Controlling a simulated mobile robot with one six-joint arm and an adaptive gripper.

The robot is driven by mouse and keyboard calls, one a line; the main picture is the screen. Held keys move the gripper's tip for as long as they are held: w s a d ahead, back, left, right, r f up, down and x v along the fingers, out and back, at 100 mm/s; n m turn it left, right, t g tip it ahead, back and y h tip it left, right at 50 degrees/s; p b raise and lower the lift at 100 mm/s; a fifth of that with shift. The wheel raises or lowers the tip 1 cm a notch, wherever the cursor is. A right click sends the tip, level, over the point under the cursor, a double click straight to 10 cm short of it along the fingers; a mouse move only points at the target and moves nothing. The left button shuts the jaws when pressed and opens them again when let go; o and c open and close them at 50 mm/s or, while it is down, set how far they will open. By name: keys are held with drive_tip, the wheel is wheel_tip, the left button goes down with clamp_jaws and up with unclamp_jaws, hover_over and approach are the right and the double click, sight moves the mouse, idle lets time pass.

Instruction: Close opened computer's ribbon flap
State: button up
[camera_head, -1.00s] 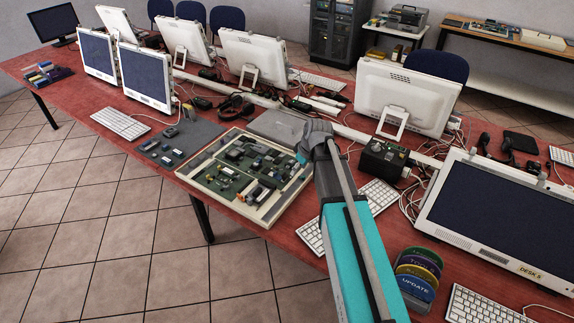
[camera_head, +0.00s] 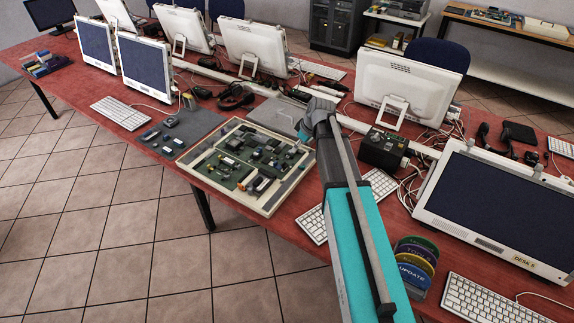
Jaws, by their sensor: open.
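The opened computer (camera_head: 186,163) is a flat beige case lying on the red table, with green circuit boards, dark chips and connectors exposed inside. Its ribbon flap is too small to make out at this distance. My gripper (camera_head: 303,134) is open at the end of my teal and grey arm. It appears by the case's far right corner, and the fingers are small and partly hidden by the wrist. I cannot tell whether they touch the case. A grey flat panel (camera_head: 275,115) lies just behind the case, partly behind my gripper.
A dark mat (camera_head: 172,135) with small parts lies left of the case. A white keyboard (camera_head: 313,224) and a black box (camera_head: 384,149) are near my arm. A large monitor (camera_head: 500,215) stands at right, with round labelled discs (camera_head: 416,262) before it. Loose cables run behind.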

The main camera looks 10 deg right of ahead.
sight(286, 165)
drive_tip(key=shift+b+x, duration=5.85)
drive_tip(key=shift+x, duration=0.7)
clamp_jaws()
